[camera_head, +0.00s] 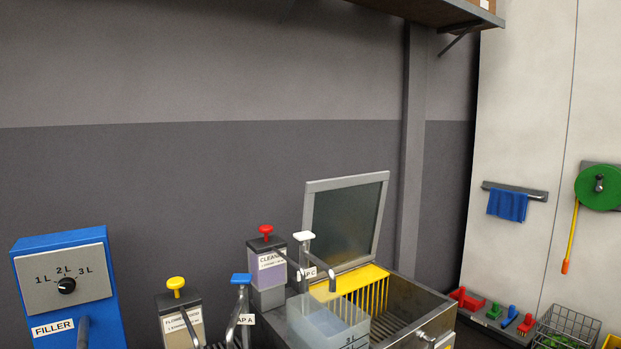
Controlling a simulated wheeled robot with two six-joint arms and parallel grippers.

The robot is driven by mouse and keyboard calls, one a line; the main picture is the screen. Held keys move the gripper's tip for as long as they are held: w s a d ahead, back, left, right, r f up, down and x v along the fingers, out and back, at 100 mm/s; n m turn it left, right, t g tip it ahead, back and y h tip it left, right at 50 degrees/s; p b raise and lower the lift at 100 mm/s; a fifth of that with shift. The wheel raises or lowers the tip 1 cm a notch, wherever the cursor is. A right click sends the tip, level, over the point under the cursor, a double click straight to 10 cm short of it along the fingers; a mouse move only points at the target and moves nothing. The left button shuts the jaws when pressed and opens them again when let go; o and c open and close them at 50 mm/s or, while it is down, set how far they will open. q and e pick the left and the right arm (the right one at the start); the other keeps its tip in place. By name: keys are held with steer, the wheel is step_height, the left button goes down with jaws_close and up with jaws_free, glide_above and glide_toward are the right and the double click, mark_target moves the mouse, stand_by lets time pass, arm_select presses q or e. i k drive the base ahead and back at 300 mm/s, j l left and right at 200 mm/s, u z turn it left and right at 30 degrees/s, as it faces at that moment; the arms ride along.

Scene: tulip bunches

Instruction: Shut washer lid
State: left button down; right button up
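The washer (426,303) is a metal basin at the lower middle right. Its lid (347,220) is a grey frame with a dark panel, standing open and nearly upright at the back of the basin. A yellow rack with bars (362,279) lies inside the basin, behind a translucent container (327,318) marked "3 L". Neither of my grippers shows in the head view.
A red-topped cleaner dispenser (267,272), a white-topped tap (304,237) and a blue-topped tap (241,280) stand left of the washer. A blue filler (67,287) is far left. Small tools and a wire basket (568,329) sit at right. A shelf (430,11) hangs above.

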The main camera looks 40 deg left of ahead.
mark_target(329, 184)
steer(key=i+u, duration=0.2)
steer(key=i, duration=0.25)
steer(key=i+u, duration=0.15)
steer(key=i, duration=0.3)
steer(key=i+l+u, duration=0.2)
steer(key=i, duration=0.25)
steer(key=i+l+u, duration=0.2)
steer(key=i, duration=0.25)
